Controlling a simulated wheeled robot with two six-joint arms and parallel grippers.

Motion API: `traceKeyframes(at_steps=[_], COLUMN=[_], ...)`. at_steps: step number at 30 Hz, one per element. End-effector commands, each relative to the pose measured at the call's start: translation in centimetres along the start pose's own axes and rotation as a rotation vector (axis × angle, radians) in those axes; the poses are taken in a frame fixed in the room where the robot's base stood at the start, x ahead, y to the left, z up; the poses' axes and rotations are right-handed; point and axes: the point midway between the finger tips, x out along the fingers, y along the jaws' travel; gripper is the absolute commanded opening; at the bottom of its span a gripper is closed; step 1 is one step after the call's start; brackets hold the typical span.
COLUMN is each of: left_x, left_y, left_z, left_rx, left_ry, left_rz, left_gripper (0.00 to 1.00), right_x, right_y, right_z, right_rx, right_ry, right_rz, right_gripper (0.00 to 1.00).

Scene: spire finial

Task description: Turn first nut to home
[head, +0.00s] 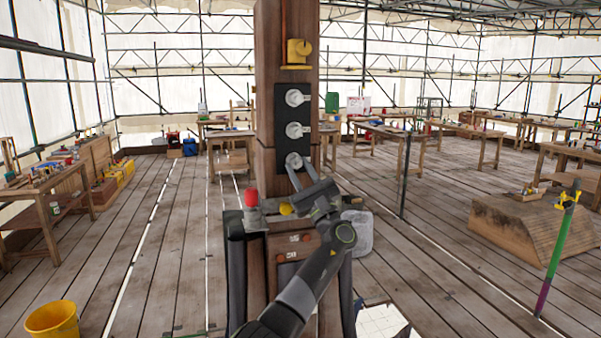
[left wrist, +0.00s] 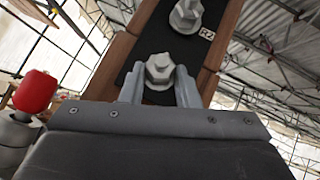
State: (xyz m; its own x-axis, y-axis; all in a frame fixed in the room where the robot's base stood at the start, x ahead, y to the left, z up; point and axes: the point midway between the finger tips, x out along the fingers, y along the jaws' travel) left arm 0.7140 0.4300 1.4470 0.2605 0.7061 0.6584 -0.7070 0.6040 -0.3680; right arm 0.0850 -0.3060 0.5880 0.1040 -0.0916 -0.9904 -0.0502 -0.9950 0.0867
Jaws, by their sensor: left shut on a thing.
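A dark plate (head: 279,120) on the wooden post carries three grey hex nuts in a column: a top nut (head: 293,97), a middle nut (head: 293,130) and a lowest nut (head: 292,160). My left gripper (head: 302,172) reaches up to the lowest nut. In the left wrist view its two fingers stand on either side of this nut (left wrist: 160,70), shut on its flanks. The middle nut (left wrist: 187,15) shows beyond, beside a tag reading R2 (left wrist: 207,34). The lowest nut's own tag cannot be read. My right gripper is not in view.
A brass-coloured fitting (head: 297,52) sits higher on the post (head: 285,20). A red knob (head: 251,197) stands left of my gripper and also shows in the left wrist view (left wrist: 36,91). A yellow bucket (head: 52,318) is on the floor at left. Workbenches stand farther off.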

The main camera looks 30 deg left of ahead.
Motion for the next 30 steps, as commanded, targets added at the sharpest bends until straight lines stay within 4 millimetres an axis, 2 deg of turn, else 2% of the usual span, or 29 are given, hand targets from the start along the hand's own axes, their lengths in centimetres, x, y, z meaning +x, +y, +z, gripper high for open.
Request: traceKeyframes(at_steps=[7,8,12,23,26,30], left_x=[0.0,0.0,0.0,-0.5,-1.7,-4.5], left_y=[0.0,0.0,0.0,0.0,0.1,0.2], left_z=[0.0,0.0,0.0,-0.1,-0.3,-0.5], left_rx=[0.000,0.000,0.000,-0.001,-0.001,-0.004], left_ry=[0.001,0.001,0.001,0.001,0.002,0.004], left_rz=[-0.001,-0.001,0.000,0.000,-0.001,-0.001], left_gripper=[0.06,0.32,0.50,0.50,0.50,0.50], right_x=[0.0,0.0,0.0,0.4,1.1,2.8], right_y=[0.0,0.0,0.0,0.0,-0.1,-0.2], right_z=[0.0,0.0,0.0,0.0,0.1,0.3], right_rx=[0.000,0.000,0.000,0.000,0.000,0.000], right_ry=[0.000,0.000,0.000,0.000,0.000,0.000], right_rz=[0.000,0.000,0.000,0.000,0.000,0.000], right_gripper=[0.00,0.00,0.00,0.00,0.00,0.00])
